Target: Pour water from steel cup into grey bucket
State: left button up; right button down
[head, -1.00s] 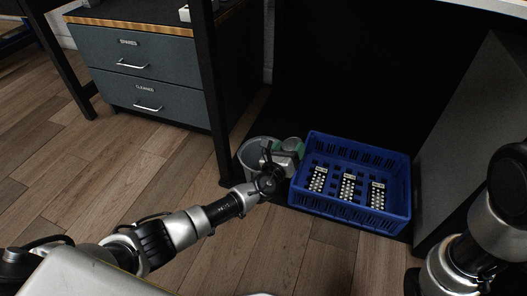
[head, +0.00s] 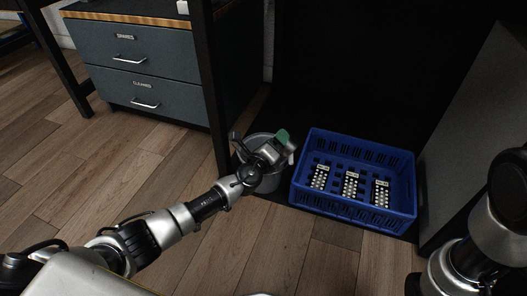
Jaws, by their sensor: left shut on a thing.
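The grey bucket (head: 268,184) stands on the floor beside the black table leg, just left of the blue crate. My left gripper (head: 280,146) is over the bucket and shut on the steel cup (head: 291,154). The cup is small and largely hidden by the gripper; it looks tilted above the bucket's right side. A green patch shows at the gripper's tip. I cannot see any water or the inside of the cup. Part of my right arm shows at the right edge, but its gripper is not in view.
A blue crate (head: 312,196) with several dotted pieces in it stands close to the right of the bucket. A grey drawer cabinet (head: 150,75) is at the upper left. A black table leg (head: 212,90) rises just behind the bucket. The wooden floor in front is clear.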

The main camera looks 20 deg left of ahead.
pick_arm(q)
jog(key=shift+f, duration=0.1)
jog(key=shift+a+n, duration=0.2)
jog(key=shift+n, duration=0.7)
jog(key=shift+w+a+r+n, duration=0.1)
jog(key=shift+a+r+n, duration=0.05)
jog(key=shift+n, duration=0.35)
jog(key=shift+a+r+n, duration=0.1)
jog(key=shift+a+n, duration=0.05)
jog(key=shift+n, duration=0.35)
jog(key=shift+a+f+n+b, duration=0.25)
jog(key=shift+a+n+b, duration=0.05)
jog(key=shift+b, duration=0.3)
jog(key=shift+w+a+f+n+b, duration=0.1)
jog(key=shift+a+f+n+b, duration=0.3)
jog(key=shift+n+b, duration=0.15)
jog(key=shift+a+n+b, duration=0.15)
jog(key=shift+n+b, duration=0.35)
jog(key=shift+n, duration=0.15)
jog(key=shift+w+d+n, duration=0.15)
jog(key=shift+d+n, duration=0.05)
jog(key=shift+n, duration=0.1)
